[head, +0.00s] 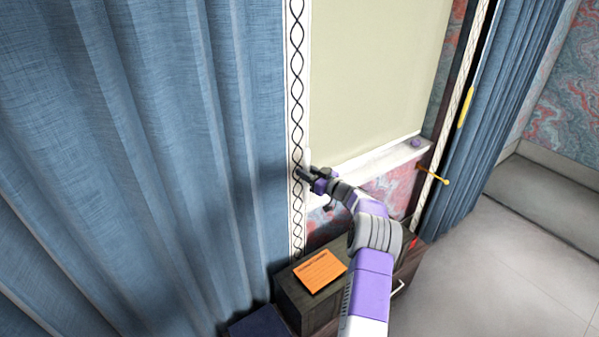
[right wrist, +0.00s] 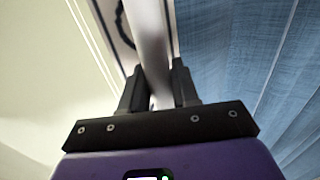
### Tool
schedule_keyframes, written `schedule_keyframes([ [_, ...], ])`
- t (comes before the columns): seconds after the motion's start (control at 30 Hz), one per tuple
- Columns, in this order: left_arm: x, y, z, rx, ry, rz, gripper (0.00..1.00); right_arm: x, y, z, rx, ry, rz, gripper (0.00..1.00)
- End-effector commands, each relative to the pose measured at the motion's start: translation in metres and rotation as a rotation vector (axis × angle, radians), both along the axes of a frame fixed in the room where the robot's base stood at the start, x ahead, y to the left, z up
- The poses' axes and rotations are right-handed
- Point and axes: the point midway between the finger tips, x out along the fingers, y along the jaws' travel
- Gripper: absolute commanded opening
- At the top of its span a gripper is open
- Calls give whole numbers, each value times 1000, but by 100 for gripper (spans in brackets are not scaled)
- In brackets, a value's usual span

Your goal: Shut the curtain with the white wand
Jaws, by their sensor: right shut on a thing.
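A large blue curtain (head: 130,120) fills the left of the head view; a white trim with a black wavy pattern (head: 296,70) runs down its right edge. The white wand (head: 308,160) shows as a short pale piece beside that trim, mostly hidden by my gripper. My right gripper (head: 304,177) is at this edge, shut on the wand. In the right wrist view the wand (right wrist: 150,35) runs up from between the two fingers, with blue curtain (right wrist: 235,50) to the right. A second blue curtain (head: 505,110) hangs at the right, with a yellow wand (head: 466,108). My left gripper is not in view.
Between the curtains is a window with a cream blind (head: 375,75) and a pale sill, with a small purple thing (head: 415,143) on it. A brass hook (head: 432,174) sticks out near the right curtain. Below stands a dark cabinet (head: 290,290) with an orange card (head: 319,270) on top.

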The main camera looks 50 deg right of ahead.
Motion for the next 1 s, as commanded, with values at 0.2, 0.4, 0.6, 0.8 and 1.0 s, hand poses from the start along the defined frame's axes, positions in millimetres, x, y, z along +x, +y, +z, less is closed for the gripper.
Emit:
schedule_keyframes([
  [0.2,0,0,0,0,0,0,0,0,-4,5,-4,-5,-12,32],
  [0.4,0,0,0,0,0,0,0,0,-3,4,-4,-4,-10,49],
  [0.6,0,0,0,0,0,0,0,0,-2,3,-3,-2,-7,49],
  [0.8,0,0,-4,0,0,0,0,-20,-2,2,-3,-1,-9,49],
  [1.0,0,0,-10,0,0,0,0,-54,-2,2,-4,-2,-11,49],
])
